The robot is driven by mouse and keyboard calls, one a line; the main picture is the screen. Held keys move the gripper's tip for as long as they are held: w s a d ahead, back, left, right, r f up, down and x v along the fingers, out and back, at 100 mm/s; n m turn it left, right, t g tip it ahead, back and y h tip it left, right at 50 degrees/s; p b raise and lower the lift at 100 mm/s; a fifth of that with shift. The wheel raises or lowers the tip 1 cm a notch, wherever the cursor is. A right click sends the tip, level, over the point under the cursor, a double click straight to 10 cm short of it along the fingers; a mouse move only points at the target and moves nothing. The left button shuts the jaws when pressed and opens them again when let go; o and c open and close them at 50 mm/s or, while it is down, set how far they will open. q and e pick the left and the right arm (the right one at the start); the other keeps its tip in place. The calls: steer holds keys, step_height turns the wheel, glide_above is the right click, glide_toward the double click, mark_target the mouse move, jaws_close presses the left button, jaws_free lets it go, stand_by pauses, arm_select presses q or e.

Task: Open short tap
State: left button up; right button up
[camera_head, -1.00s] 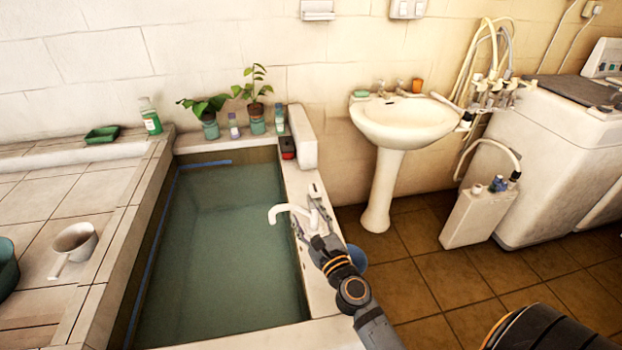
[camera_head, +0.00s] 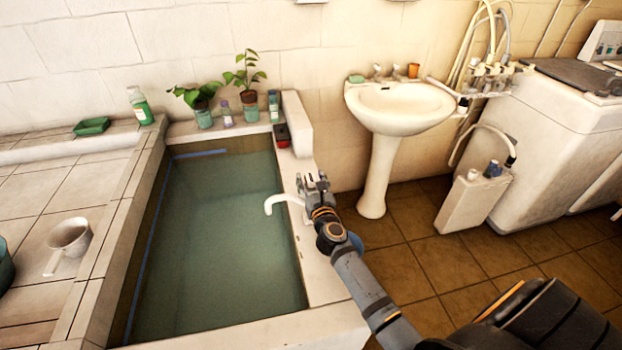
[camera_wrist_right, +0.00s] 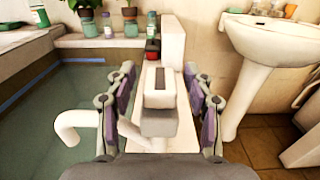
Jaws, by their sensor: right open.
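The short tap's white curved spout (camera_head: 283,202) hangs over the water from the basin's right ledge. It also shows in the wrist view (camera_wrist_right: 72,122), left of my fingers. My right gripper (camera_head: 313,182) is over the ledge at the tap's base, partly hiding the tap. In the wrist view my right gripper (camera_wrist_right: 160,75) is open, with one finger on each side of a pale block-like tap handle (camera_wrist_right: 158,92). The handle stands between the fingers with a gap on both sides. My left gripper is not in view.
The water-filled basin (camera_head: 332,283) lies left of my arm. A red-and-black object (camera_head: 282,137) and a raised white block (camera_head: 297,125) are farther back on the ledge. Potted plants (camera_head: 204,112) and bottles line the back. A pedestal sink (camera_head: 385,170) stands to the right.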

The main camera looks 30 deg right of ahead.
steer(key=shift+w, duration=0.15)
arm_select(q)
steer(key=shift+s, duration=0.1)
arm_select(e)
steer(key=c, duration=0.4)
jaws_close()
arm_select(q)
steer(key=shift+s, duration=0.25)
